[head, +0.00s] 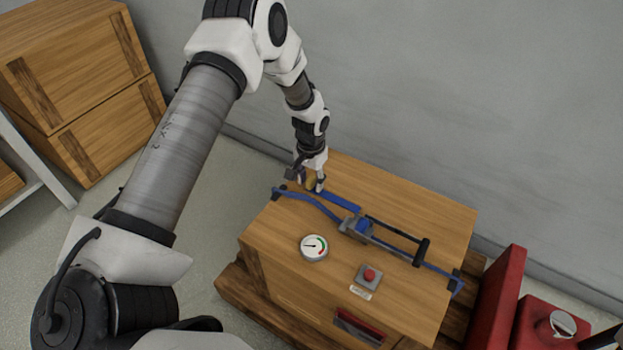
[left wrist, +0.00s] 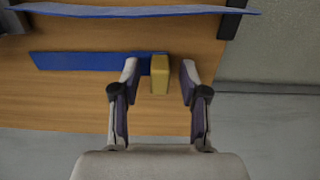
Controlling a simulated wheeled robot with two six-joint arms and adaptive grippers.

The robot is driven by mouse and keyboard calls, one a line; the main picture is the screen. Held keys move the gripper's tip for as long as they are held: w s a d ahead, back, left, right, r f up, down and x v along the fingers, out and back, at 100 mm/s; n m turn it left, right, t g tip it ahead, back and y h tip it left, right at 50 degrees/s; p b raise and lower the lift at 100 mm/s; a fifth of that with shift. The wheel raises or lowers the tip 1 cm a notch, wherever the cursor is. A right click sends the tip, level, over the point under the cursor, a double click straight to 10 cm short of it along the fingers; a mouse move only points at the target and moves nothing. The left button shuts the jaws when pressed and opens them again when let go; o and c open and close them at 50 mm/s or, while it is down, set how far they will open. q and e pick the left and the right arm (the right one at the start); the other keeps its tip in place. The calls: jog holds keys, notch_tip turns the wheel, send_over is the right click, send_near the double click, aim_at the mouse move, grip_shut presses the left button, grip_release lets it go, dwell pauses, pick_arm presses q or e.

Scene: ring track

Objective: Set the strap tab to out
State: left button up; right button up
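The yellow strap tab (left wrist: 159,78) sits at the end of a flat blue strap (left wrist: 85,61) on a wooden cabinet top. In the head view the strap (head: 339,200) runs from the far left of the top towards a grey buckle block (head: 355,228). My left gripper (head: 312,184) is over the tab at the strap's left end. In the left wrist view its fingers are open, one on each side of the tab, with a visible gap on both sides. In the head view the fingers partly hide the tab. My right gripper is not in view.
A longer blue rail (head: 305,198) runs beside the strap, with a black bar (head: 395,237) near its right part. A round gauge (head: 314,247) and a red button (head: 369,275) are nearer the front. Red objects (head: 495,300) stand right of the cabinet; a wall is behind.

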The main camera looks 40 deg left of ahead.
aim_at(311, 179)
pick_arm(q)
notch_tip(311, 179, up, 12)
dwell(0.5)
dwell(0.3)
